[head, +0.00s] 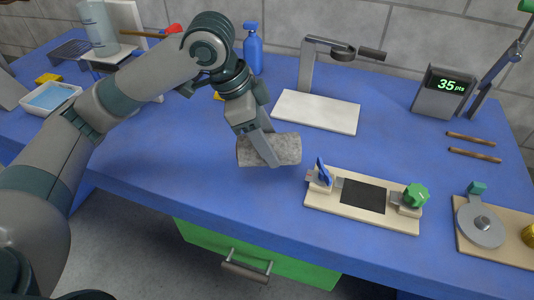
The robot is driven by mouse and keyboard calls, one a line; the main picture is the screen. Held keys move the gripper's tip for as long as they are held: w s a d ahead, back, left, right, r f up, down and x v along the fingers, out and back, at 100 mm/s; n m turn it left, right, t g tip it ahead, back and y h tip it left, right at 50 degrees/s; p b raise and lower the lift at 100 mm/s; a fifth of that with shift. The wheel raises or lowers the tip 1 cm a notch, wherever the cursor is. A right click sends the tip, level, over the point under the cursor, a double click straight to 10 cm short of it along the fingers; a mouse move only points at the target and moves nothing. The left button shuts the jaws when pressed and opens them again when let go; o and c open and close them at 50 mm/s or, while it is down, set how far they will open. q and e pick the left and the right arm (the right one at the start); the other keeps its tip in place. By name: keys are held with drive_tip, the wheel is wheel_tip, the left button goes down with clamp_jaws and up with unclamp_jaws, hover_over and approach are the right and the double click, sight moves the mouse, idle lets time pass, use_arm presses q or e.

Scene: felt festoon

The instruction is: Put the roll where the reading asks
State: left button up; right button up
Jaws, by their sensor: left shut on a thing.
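A grey felt roll (285,150) is held in my left gripper (266,153) at the middle of the blue table. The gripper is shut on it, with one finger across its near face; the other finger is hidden. I cannot tell whether the roll touches the table. A grey display (444,92) at the back right reads "35 pts" in green. A wooden fixture (335,208) with a dark pad (363,196), a blue lever and a green knob lies right of the roll. A white plate (316,111) with a grey stand is behind it. My right gripper is not in view.
A board with a grey disc (480,222) is at the right edge. Two brown sticks (474,155) lie below the display. A blue bottle (253,49) stands at the back. A white tray (50,98) is at the left. A green drawer (258,258) is under the front edge.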

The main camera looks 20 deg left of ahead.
use_arm(q)
drive_tip(key=shift+a+f, duration=0.1)
drive_tip(key=shift+f, duration=0.1)
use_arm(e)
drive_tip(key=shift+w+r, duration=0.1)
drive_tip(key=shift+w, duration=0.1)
use_arm(q)
drive_tip(key=shift+f, duration=1.9)
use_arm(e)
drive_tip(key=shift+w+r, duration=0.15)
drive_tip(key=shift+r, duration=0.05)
use_arm(q)
drive_tip(key=o, duration=1.3)
drive_tip(key=shift+f, duration=0.1)
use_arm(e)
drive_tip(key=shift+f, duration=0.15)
